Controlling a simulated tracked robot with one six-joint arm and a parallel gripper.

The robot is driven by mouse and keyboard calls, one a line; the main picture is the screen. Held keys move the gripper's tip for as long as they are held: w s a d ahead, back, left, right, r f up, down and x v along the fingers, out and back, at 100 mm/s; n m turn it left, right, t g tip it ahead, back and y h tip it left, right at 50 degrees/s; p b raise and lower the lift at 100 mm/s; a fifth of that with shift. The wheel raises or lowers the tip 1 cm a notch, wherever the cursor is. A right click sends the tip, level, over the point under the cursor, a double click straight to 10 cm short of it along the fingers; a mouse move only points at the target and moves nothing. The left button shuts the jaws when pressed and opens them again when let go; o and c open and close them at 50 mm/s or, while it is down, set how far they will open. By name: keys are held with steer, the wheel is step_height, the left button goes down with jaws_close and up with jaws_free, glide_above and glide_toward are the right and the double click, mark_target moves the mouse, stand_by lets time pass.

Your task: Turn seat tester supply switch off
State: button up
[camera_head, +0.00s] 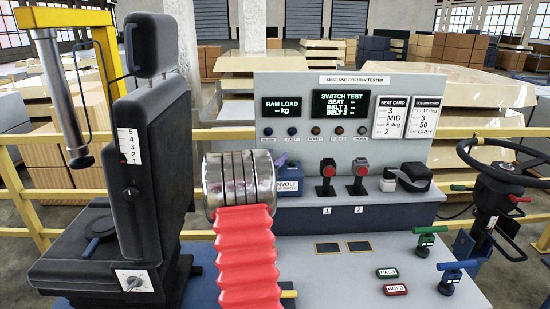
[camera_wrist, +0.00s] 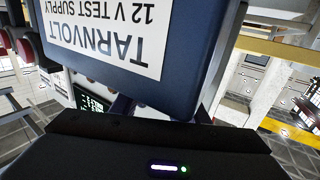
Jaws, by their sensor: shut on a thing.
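The seat tester supply is a dark blue box (camera_head: 288,188) on the tester bench, partly hidden behind my arm in the head view. In the wrist view the box (camera_wrist: 195,62) fills the upper middle, its white label upside down and reading TARNVOLT 12 V TEST SUPPLY. My gripper (camera_wrist: 160,110) is right against the box's edge, its dark body with a small light across the bottom of the wrist view. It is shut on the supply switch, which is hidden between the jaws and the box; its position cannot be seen.
A black seat (camera_head: 150,170) stands at the left, a steering column (camera_head: 500,185) at the right. The tester display (camera_head: 341,102) is lit, showing dashes.

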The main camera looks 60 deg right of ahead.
steer(key=shift+w+n+t, duration=0.2)
steer(key=shift+n+t, duration=0.3)
steer(key=shift+t, duration=0.3)
steer(key=shift+c, duration=0.3)
steer(key=shift+w+n+t, duration=0.25)
steer(key=shift+n+t, duration=0.55)
steer(key=shift+t, duration=0.4)
steer(key=shift+w+a+n+t+y, duration=0.1)
steer(key=shift+w+n+t+y, duration=0.15)
steer(key=shift+n+t, duration=0.4)
steer(key=shift+w+a+n+t+y, duration=0.1)
steer(key=shift+n+t+y, duration=0.25)
steer(key=shift+t, duration=0.45)
steer(key=shift+w+n+t+y, duration=0.25)
steer(key=shift+n+t, duration=0.25)
steer(key=shift+t, duration=0.25)
steer(key=shift+t+y, duration=0.25)
steer(key=shift+t, duration=0.05)
steer(key=o, duration=0.8)
steer(key=shift+s+a, duration=0.1)
